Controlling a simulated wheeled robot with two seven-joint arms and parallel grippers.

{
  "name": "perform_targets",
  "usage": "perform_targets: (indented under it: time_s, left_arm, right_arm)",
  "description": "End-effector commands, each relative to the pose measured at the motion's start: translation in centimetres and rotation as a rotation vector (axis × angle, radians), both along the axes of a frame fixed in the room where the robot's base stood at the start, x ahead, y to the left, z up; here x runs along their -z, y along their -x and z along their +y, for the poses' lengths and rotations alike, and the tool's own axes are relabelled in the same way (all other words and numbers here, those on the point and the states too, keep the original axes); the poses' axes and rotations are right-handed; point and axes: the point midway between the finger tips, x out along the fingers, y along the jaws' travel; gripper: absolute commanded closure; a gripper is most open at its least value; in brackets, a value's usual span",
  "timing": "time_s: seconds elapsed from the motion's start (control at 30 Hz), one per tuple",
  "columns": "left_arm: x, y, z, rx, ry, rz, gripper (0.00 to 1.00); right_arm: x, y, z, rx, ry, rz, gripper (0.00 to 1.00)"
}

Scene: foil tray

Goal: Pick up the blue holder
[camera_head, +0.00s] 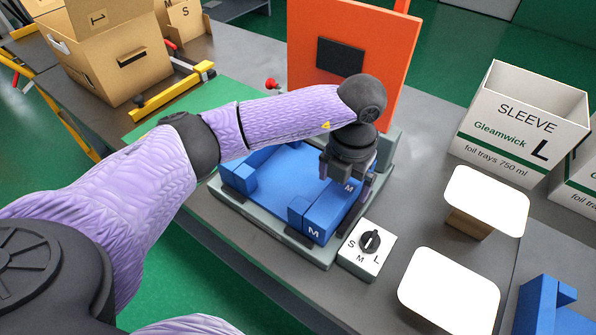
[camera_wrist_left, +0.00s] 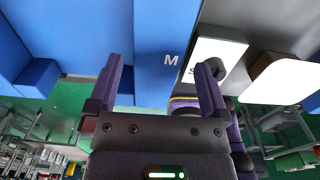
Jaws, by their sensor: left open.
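The blue holder (camera_head: 285,183) marked M sits in a grey-green base (camera_head: 262,232) on the table. It has raised blocks at its corners. My right gripper is not in view.
An orange panel (camera_head: 297,45) stands behind the base. A selector box (camera_head: 367,262) marked S, M, L is at its front right corner. White-topped blocks (camera_head: 450,290), a SLEEVE carton (camera_head: 495,150) and another blue piece (camera_head: 540,310) lie to the right. A cardboard box (camera_head: 115,70) is back left.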

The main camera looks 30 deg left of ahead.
Motion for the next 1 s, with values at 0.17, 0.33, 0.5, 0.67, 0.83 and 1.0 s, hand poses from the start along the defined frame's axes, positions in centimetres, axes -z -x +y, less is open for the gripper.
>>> perform_targets:
  time_s: [0.17,0.33,0.5,0.67,0.83,1.0]
  left_arm:
    - [3.5,-0.6,0.3,-0.001,0.001,0.003,0.00]
    - [4.9,-0.6,0.2,0.003,0.003,-0.001,0.00]
    - [4.8,-0.6,0.2,0.003,0.003,-0.001,0.13]
    - [4.8,-0.6,0.2,0.003,0.004,-0.001,0.47]
    - [4.8,-0.6,0.2,0.003,0.004,-0.002,0.83]
    - [4.7,-0.6,0.2,0.003,0.004,-0.002,1.00]
  right_arm:
    - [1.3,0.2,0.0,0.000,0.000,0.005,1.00]
    - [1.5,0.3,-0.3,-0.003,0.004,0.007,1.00]
    - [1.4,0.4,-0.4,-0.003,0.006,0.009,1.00]
    - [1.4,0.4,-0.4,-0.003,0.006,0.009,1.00]
    - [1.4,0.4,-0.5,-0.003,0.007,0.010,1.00]
    - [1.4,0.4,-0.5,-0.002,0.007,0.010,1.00]
